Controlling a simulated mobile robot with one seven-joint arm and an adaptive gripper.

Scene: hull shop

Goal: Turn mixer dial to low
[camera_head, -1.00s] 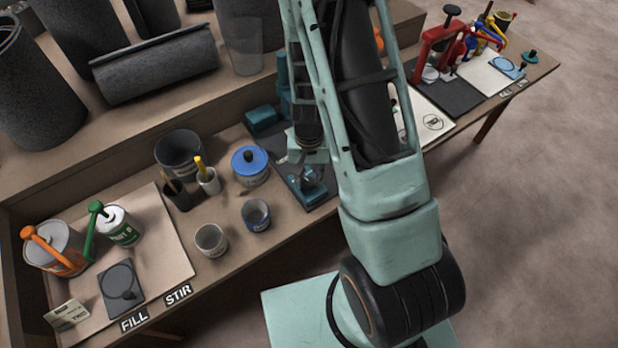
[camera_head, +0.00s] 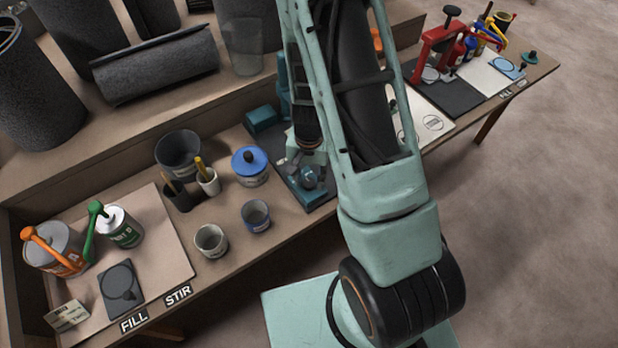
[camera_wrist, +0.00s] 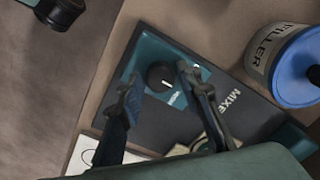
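The mixer (camera_head: 262,121) is a teal machine on a dark base on the bench, partly hidden behind my arm. In the wrist view its dark mat (camera_wrist: 236,128) carries the letters "MIXE". The dial (camera_wrist: 161,76) is a round black knob with a short white pointer line, on a teal housing (camera_wrist: 150,54) with small white marks. My gripper (camera_wrist: 157,79) is open, its two dark fingers apart, with the dial showing between the fingertips. Whether a finger touches the dial I cannot tell. In the head view my gripper (camera_head: 306,163) is above the teal housing.
A blue-lidded filler can (camera_head: 250,167) stands left of the mixer; it also shows in the wrist view (camera_wrist: 285,62). Cups, a dark bucket (camera_head: 178,152) and tool holders stand further left. A red press (camera_head: 437,50) stands at right. The bench's front edge is near.

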